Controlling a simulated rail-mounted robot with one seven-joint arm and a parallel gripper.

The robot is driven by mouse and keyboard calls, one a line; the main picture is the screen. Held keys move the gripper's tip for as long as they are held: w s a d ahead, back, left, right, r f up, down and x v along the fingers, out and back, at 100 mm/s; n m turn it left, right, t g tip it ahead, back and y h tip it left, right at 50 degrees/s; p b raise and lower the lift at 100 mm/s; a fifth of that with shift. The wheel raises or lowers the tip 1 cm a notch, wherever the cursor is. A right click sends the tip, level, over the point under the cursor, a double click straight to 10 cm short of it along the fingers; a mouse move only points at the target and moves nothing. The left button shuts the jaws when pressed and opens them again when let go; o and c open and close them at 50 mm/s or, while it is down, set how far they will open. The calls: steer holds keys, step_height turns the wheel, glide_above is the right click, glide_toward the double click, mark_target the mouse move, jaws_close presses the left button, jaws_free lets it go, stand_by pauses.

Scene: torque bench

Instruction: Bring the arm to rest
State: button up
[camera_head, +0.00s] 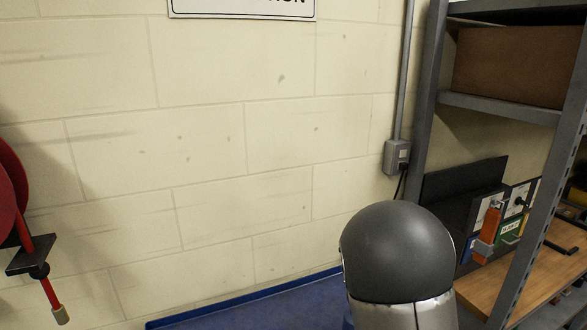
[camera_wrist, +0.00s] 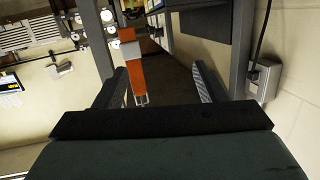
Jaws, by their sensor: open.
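My gripper (camera_wrist: 160,72) shows in the wrist view with its two dark fingers spread wide apart. No object is held between them. An orange object lies beyond the fingers in that view, apart from them as far as I can tell. In the head view a dark rounded link of my arm fills the lower right of centre. My gripper does not show there.
A grey metal shelf (camera_head: 429,110) with a cardboard box (camera_head: 517,66) stands right. An orange tool (camera_head: 489,226) is near a wooden worktop (camera_head: 545,262). A wall socket box (camera_head: 397,157), red reel (camera_head: 10,195) and blue surface (camera_head: 265,308) also show. Open wall lies centre.

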steer(key=s+a+n+y, duration=0.1)
steer(key=a+n+y, duration=0.1)
steer(key=a+y, duration=0.2)
steer(key=s+a+f+n+y, duration=0.1)
steer(key=s+a+n+y, duration=0.1)
steer(key=a+y, duration=0.2)
steer(key=s+a+f+n+y, duration=0.1)
steer(key=a+y, duration=0.3)
steer(key=a, duration=0.4)
steer(key=shift+s+a+n+t+y, duration=0.2)
steer(key=shift+s+n+t+y, duration=0.15)
steer(key=shift+n, duration=0.55)
steer(key=s+a+n+g, duration=0.1)
steer(key=s+n+g, duration=0.1)
steer(key=s, duration=0.6)
steer(key=s+a+n+g, duration=0.1)
steer(key=s+g, duration=0.2)
steer(key=s, duration=0.5)
steer(key=s+a+f+n+g+y, duration=0.1)
steer(key=s+n+g, duration=0.1)
steer(key=s, duration=0.6)
steer(key=shift+s+a+n+g, duration=0.25)
steer(key=shift+n+g, duration=0.05)
steer(key=shift+g, duration=0.55)
